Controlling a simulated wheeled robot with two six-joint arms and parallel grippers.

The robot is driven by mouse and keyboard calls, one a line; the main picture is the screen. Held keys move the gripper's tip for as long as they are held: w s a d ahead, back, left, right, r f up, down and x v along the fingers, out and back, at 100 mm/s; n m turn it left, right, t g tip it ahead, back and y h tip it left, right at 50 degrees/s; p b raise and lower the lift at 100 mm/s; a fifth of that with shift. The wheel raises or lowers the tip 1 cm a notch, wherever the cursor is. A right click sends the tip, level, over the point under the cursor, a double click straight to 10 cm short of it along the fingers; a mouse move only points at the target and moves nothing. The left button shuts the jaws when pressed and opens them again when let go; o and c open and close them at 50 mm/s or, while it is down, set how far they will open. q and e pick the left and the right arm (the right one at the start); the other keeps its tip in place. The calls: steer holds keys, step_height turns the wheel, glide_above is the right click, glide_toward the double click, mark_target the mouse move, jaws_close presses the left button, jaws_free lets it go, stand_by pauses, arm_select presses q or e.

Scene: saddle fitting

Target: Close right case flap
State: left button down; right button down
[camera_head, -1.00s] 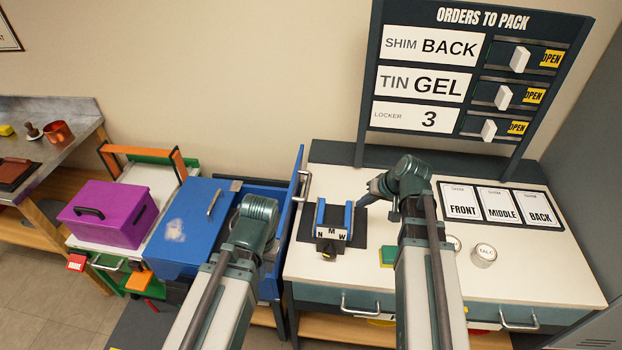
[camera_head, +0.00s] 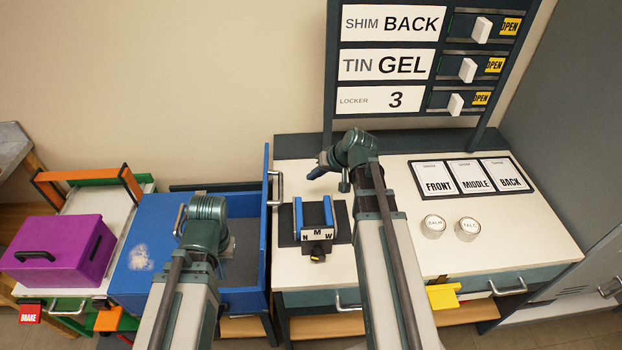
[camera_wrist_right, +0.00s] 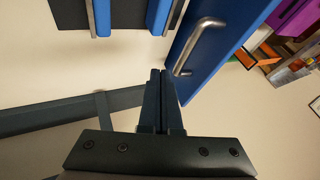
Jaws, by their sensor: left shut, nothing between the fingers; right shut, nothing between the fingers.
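The blue case (camera_head: 255,298) stands left of the white-topped bench. Its right flap (camera_head: 267,215) stands upright at the case's right side, with a metal handle (camera_head: 279,188) on the bench side. The left flap (camera_head: 145,235), with a pale smudge, lies over the left part; the right part is open. My right gripper (camera_head: 316,170) is shut and empty, just right of the flap handle and above the bench. The right wrist view shows its fingers (camera_wrist_right: 160,78) close to the handle (camera_wrist_right: 196,45); contact cannot be told. My left gripper (camera_head: 224,242) is over the case, its fingertips mostly hidden by my arm.
A small fixture with blue jaws (camera_head: 314,216) stands on the bench near the flap. Two round tins (camera_head: 450,226) and shim cards (camera_head: 476,178) lie further right. A purple box (camera_head: 60,250) stands left of the case. The orders board (camera_head: 425,60) rises behind the bench.

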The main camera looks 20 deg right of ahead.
steer(key=b+x, duration=0.5)
steer(key=x, duration=0.3)
steer(key=shift+s+d, duration=0.1)
steer(key=shift+d, duration=0.05)
steer(key=a, duration=0.2)
steer(key=w+a, duration=0.1)
steer(key=shift+a+r, duration=0.2)
steer(key=shift+a, duration=0.2)
